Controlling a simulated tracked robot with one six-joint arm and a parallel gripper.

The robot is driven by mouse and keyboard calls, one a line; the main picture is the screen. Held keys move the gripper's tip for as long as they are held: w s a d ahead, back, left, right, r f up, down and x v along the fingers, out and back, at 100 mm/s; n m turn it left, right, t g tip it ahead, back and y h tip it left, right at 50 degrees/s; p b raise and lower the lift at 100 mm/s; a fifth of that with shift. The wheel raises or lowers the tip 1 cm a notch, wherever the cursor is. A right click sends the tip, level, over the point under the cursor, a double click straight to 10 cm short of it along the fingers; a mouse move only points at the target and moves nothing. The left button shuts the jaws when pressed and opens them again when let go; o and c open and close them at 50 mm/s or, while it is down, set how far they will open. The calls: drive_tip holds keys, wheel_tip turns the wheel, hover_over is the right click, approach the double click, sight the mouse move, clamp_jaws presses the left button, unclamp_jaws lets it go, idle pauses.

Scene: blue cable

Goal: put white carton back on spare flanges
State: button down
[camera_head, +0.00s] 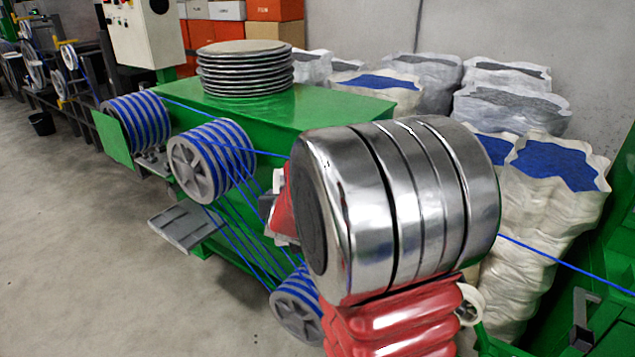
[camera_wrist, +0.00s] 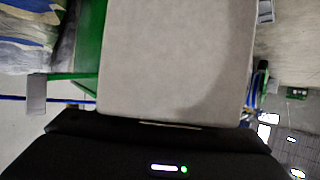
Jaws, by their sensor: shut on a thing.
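The white carton (camera_wrist: 175,60) fills the middle of the wrist view as a pale, plain surface close to the camera. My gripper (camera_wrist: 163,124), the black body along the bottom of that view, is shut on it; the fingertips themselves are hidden. In the head view my own silver and red arm stands in front, and I cannot make out the carton or gripper there. The spare flanges (camera_head: 245,72) are a stack of round grey metal discs on the green machine top (camera_head: 330,108). No carton shows on the stack's top.
Blue cable (camera_head: 570,263) runs across the scene, over striped pulleys (camera_head: 212,160). White sacks (camera_head: 540,205) of blue and grey material stand behind and to the right. Orange and white boxes (camera_head: 275,10) are stacked behind the flanges. A control cabinet (camera_head: 150,35) stands left.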

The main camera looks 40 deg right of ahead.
drive_tip(key=w+a+f+n+t+y, duration=0.1)
drive_tip(key=a+f+n+y, duration=0.2)
drive_tip(key=a, duration=1)
drive_tip(key=w+a+f+n+t+y, duration=0.1)
drive_tip(key=a+f+n+y, duration=0.2)
drive_tip(key=a, duration=1.1)
drive_tip(key=shift+w+a+f+n+y, duration=0.15)
drive_tip(key=shift+w+f+n+y, duration=0.2)
drive_tip(key=shift+f+y, duration=0.3)
drive_tip(key=shift+a, duration=0.1)
